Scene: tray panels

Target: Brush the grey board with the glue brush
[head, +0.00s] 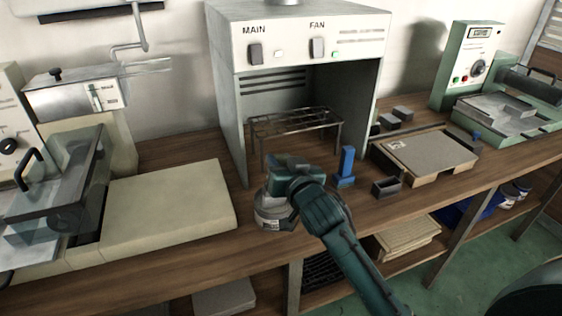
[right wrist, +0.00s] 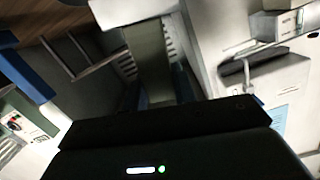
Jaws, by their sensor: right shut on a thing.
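The grey board (head: 435,152) lies flat on a wooden-edged tray on the bench, right of the hood, with a small label at its left corner. My right gripper (head: 283,178) is just above and behind a round metal pot (head: 270,213) with a pale label, apart from the board. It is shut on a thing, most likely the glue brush. A grey-green strip (right wrist: 152,62) stands out from the jaws in the right wrist view and may be its handle. The bristles are hidden, and whether they are inside the pot I cannot tell. My left gripper is not in view.
A blue upright stand (head: 346,168) and a small dark open box (head: 386,187) stand between pot and board. A hood (head: 310,30) with a wire rack (head: 296,122) rises behind. A cream slab (head: 165,208) lies left. Dark blocks (head: 402,113) sit behind the board.

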